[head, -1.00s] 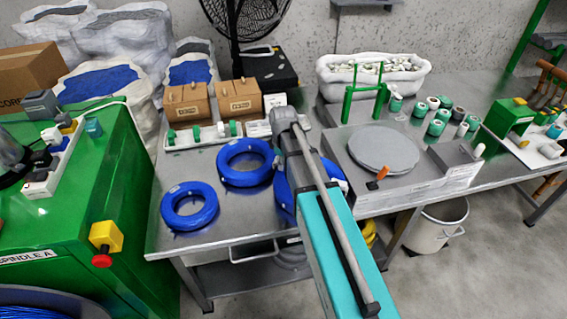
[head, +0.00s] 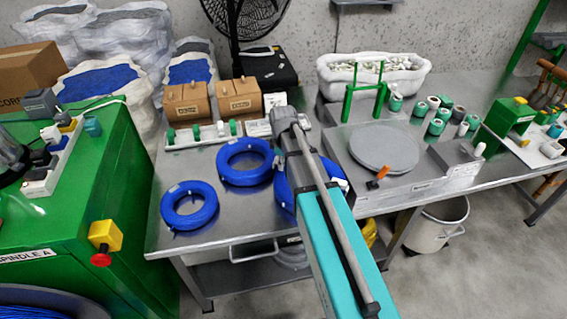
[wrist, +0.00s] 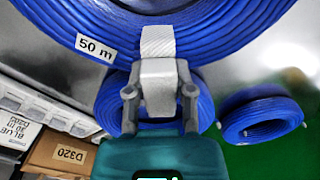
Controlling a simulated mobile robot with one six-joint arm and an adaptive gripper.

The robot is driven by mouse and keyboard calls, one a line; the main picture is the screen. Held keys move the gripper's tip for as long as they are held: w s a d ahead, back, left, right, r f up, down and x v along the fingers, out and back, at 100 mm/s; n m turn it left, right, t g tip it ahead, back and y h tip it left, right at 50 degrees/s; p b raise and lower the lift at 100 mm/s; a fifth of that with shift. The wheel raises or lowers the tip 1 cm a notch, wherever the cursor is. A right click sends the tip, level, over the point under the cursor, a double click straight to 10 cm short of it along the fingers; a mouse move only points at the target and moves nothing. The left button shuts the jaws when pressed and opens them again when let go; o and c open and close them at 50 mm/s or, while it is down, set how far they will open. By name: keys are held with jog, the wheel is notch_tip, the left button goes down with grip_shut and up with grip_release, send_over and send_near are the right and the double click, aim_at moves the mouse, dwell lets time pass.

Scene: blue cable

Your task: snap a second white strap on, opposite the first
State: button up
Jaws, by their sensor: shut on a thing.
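In the wrist view a large blue cable coil (wrist: 75,25) with a "50 m" label fills the top. My gripper (wrist: 158,92) is at its near edge, with its fingers shut on a white strap piece (wrist: 160,80). A white textured band (wrist: 157,42) lies across the coil just beyond the fingers; I cannot tell whether it is one piece with the held strap. In the head view my arm hides my gripper and most of this coil (head: 281,190). A white bit (head: 341,184) shows at its right side.
Two other blue coils, a front one (head: 189,206) and a rear one (head: 245,162), lie left on the steel table (head: 235,215). A round grey plate (head: 384,148) is at right. Behind are a white tray (head: 200,136) and brown boxes (head: 238,103).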

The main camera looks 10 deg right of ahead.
jog(key=shift+f, duration=0.2)
dwell(0.6)
jog(key=o, duration=1)
jog(key=shift+r, duration=0.15)
jog(key=shift+r+p, duration=3.4)
jog(key=shift+s+r+m+p, duration=0.95)
jog(key=shift+s+m, duration=0.8)
jog(key=shift+s, duration=0.9)
jog(key=shift+s+r+m+p, duration=0.9)
jog(key=shift+s+m, duration=0.9)
jog(key=shift+s, duration=0.9)
jog(key=shift+s+r+m+p, duration=0.95)
jog(key=shift+s+m, duration=0.8)
jog(key=shift+s, duration=0.9)
